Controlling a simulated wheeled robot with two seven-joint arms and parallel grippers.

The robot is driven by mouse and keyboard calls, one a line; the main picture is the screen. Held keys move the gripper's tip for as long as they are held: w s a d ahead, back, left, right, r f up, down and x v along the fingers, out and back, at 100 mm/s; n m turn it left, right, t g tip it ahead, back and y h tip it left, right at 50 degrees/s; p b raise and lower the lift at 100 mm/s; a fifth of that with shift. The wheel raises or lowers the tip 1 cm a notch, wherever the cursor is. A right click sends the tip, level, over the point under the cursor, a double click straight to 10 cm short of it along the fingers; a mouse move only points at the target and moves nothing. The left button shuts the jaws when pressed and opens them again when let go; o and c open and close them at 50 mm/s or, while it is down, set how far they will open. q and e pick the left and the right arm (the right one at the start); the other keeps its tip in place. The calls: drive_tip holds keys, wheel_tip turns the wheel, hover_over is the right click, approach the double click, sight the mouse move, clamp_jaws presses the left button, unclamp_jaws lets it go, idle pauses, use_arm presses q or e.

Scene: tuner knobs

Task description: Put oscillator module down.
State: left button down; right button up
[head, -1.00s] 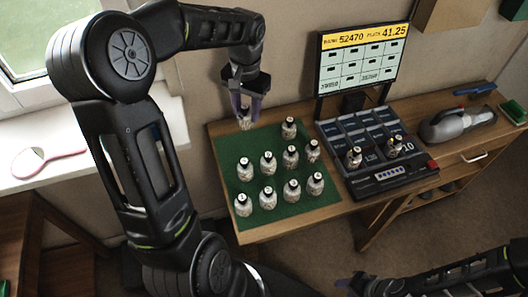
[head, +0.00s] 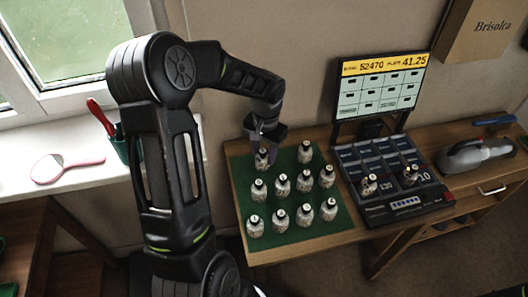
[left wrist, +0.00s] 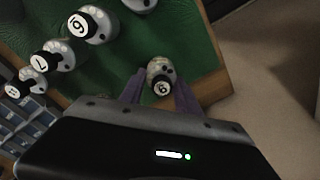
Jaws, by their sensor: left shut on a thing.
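My left gripper (head: 264,150) is shut on an oscillator module (head: 262,160), a small whitish bottle shape with a dark cap, at the back left of the green mat (head: 240,190). Several similar modules (head: 282,185) stand upright in rows on the mat. My right gripper is out of view.
A dark console (head: 385,205) with two modules in its slots stands right of the mat, below a display board (head: 382,85). A grey handheld vacuum (head: 475,153) lies further right. A pink-rimmed mirror (head: 65,167) lies on the sill at left.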

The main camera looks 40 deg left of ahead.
sight(265, 150)
use_arm(q)
drive_tip(key=shift+f, duration=0.15)
drive_tip(key=c, duration=0.9)
unclamp_jaws()
drive_tip(key=shift+o, duration=0.2)
wheel_tip(265, 150, up, 12)
drive_tip(key=shift+d+r, duration=0.25)
